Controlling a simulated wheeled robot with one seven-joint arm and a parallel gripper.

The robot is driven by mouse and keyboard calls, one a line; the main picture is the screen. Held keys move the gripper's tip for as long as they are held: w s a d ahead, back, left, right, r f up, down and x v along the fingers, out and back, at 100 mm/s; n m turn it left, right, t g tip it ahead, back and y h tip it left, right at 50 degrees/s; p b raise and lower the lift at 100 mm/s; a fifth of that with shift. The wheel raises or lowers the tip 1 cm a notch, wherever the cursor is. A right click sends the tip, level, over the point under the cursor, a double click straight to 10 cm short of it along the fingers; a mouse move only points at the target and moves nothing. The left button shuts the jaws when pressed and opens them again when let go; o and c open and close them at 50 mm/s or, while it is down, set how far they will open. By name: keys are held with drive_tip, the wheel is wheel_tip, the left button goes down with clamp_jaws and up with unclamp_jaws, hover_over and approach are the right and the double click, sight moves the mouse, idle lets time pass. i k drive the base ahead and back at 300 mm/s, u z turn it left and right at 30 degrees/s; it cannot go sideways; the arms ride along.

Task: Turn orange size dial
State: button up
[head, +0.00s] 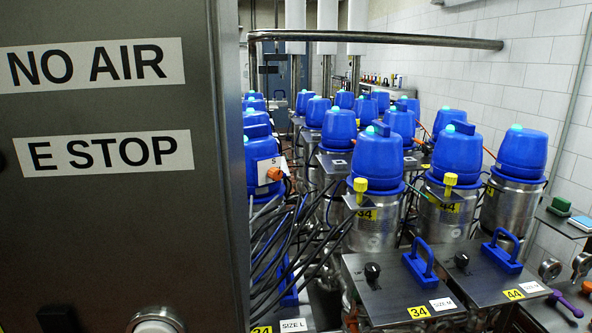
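A small orange dial (275,174) shows at the left of the valve group, just past the edge of the grey cabinet. It sits at the lower right of a white plate (267,169) marked "S" on a blue-capped valve (259,148). Its pointing direction is too small to tell. The left part of that valve is hidden by the cabinet. My gripper is not in view.
A grey cabinet (110,240) labelled "NO AIR" and "E STOP" fills the left foreground. Black cables (290,250) hang below the dial. Steel boxes (400,290) with black knobs and blue handles stand front right. A pipe (380,38) crosses above.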

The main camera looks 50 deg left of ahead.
sight(274, 173)
drive_tip(key=u, duration=0.6)
drive_tip(key=i, duration=0.8)
drive_tip(key=u, duration=0.85)
